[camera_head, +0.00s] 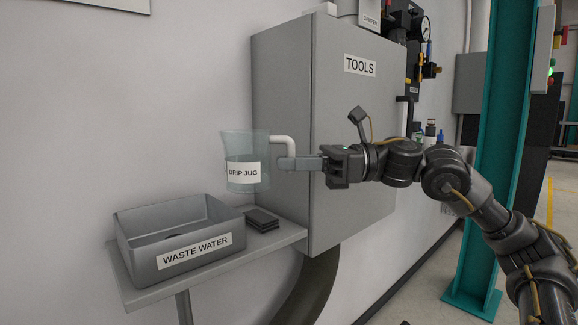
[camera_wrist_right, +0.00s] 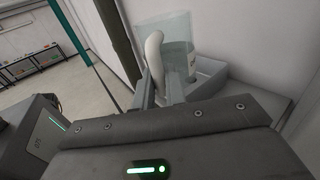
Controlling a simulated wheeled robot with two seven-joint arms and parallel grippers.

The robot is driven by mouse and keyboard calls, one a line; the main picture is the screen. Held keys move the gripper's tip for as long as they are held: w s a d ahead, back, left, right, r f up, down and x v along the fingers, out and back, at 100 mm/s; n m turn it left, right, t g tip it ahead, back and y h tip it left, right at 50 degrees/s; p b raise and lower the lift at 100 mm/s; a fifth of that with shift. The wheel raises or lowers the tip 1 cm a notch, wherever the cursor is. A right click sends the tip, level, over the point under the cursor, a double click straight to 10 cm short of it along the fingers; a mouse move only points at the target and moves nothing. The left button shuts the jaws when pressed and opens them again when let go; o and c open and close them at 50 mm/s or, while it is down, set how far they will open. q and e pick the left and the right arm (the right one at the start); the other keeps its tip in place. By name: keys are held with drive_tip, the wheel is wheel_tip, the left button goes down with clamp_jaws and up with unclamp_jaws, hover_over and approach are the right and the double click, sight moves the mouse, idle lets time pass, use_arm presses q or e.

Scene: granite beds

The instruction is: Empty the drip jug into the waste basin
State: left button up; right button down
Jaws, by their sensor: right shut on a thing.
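The drip jug (camera_head: 243,150) is clear with a white label and a white handle, and some liquid shows in its lower part. It is upright, in the air above the shelf, up and to the right of the waste basin. My right gripper (camera_head: 286,163) is shut on its handle. In the right wrist view the jug (camera_wrist_right: 178,38) and its white handle (camera_wrist_right: 154,58) show beyond the gripper. The grey waste basin (camera_head: 196,251), labelled WASTE WATER, sits on the shelf; it also shows in the right wrist view (camera_wrist_right: 212,72). My left gripper is not in view.
The wall shelf (camera_head: 285,236) holds the basin and a small dark stack (camera_head: 261,220) to its right. A grey TOOLS cabinet (camera_head: 315,120) stands close behind the jug and my right gripper. A teal post (camera_head: 497,150) stands at the right.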

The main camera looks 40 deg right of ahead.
drive_tip(key=s+d+r, duration=0.3)
drive_tip(key=shift+s+d+r+p, duration=0.25)
drive_tip(key=shift+s+d+p, duration=0.05)
drive_tip(key=shift+d, duration=0.1)
idle(0.5)
